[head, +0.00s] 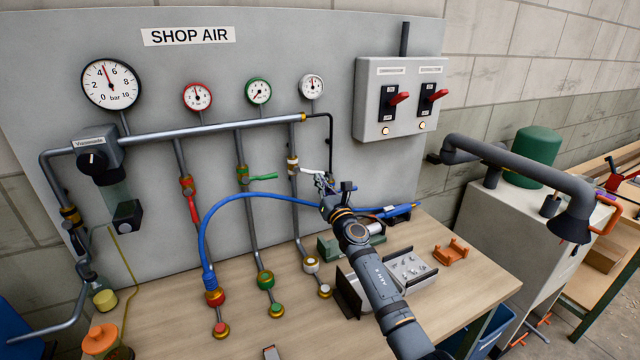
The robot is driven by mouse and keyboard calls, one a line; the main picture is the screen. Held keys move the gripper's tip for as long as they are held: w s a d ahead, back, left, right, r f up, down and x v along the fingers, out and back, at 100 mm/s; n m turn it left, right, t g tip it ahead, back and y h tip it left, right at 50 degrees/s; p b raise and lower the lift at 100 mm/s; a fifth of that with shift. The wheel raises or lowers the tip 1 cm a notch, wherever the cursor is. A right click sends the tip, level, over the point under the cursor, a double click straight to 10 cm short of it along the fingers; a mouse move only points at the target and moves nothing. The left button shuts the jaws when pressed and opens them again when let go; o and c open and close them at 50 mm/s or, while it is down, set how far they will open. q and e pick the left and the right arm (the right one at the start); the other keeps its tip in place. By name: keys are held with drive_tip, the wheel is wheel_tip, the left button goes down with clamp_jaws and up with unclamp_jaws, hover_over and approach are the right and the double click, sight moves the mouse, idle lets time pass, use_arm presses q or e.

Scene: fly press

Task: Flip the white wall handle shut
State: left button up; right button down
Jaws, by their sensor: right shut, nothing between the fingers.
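The white wall handle (306,169) is on a brass-coloured valve on the rightmost of three vertical pipes. It points right from the valve, roughly crosswise to its pipe, and its outer end is partly covered by my right gripper. My right gripper (322,180) is shut and empty, with its fingertips at the outer end of the handle. I cannot tell whether they touch it. The arm comes up from the bottom right over the bench. My left gripper does not show.
A green handle (263,177) also points right on the middle pipe; a red handle (194,209) hangs down along the left pipe. A blue hose (237,196) arches behind my right wrist. A switch box (401,95) is above right. A metal fixture (408,269) stands on the bench (180,290).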

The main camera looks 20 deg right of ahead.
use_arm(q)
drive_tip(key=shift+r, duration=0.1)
use_arm(e)
drive_tip(key=shift+d+r+n+y, duration=0.15)
drive_tip(key=shift+r+n+y, duration=0.15)
drive_tip(key=shift+n, duration=0.4)
drive_tip(key=shift+d+r+n+y, duration=0.1)
drive_tip(key=shift+r+n+y, duration=0.2)
drive_tip(key=shift+n, duration=0.4)
idle(1.1)
idle(0.6)
